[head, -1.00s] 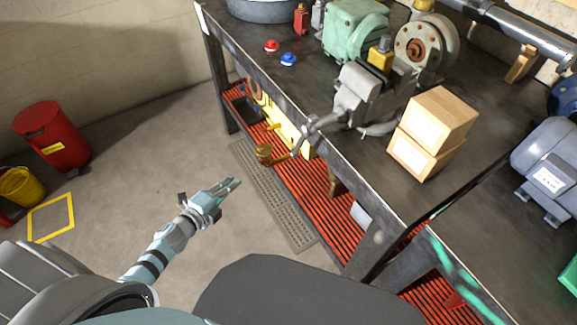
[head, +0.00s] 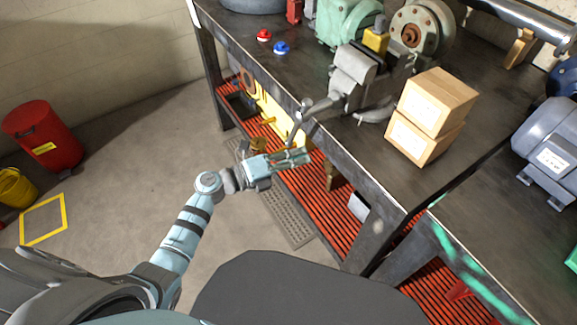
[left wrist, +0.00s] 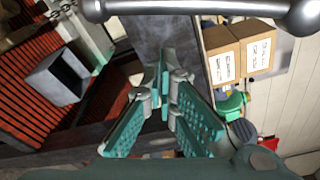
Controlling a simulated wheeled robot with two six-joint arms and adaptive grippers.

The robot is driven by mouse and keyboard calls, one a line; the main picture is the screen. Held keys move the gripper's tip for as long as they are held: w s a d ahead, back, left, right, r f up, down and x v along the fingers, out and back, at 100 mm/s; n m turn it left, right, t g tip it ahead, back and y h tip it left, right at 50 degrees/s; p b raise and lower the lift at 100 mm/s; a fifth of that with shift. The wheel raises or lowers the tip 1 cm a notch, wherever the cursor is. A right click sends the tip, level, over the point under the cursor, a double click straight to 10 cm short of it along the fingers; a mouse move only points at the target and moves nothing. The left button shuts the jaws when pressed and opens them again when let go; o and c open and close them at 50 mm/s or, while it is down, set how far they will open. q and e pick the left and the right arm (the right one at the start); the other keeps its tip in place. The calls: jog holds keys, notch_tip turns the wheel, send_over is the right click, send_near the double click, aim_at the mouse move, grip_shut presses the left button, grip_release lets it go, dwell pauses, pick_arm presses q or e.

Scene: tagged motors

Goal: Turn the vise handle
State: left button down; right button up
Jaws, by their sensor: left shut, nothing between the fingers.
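The grey vise (head: 352,78) is mounted at the front edge of the dark workbench. Its handle (head: 291,134), a grey metal bar with a rounded end, hangs from the screw in front of the bench edge. My left gripper (head: 306,156) is just below the handle's lower end in the head view, its teal fingers shut and empty. In the left wrist view the handle (left wrist: 200,8) crosses the top of the picture, beyond and apart from the fingertips (left wrist: 164,70). My right gripper is not in view.
Two stacked cardboard boxes (head: 432,105) stand right of the vise on the workbench (head: 370,160). A red button (head: 264,35) and a blue button (head: 281,47) are left of it. Red slatted shelving (head: 325,205) runs below.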

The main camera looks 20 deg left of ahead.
pick_arm(q)
jog(key=shift+w+a+r, duration=0.2)
jog(key=shift+w+a, duration=0.05)
jog(key=shift+a, duration=0.3)
jog(key=shift+w+a+r, duration=0.15)
jog(key=shift+w+a, duration=0.05)
jog(key=shift+a, duration=0.35)
jog(key=shift+w+a, duration=0.1)
jog(key=shift+w+a+m, duration=0.15)
jog(key=shift+m, duration=0.15)
jog(key=shift+w+a+b, duration=0.15)
jog(key=shift+b, duration=0.25)
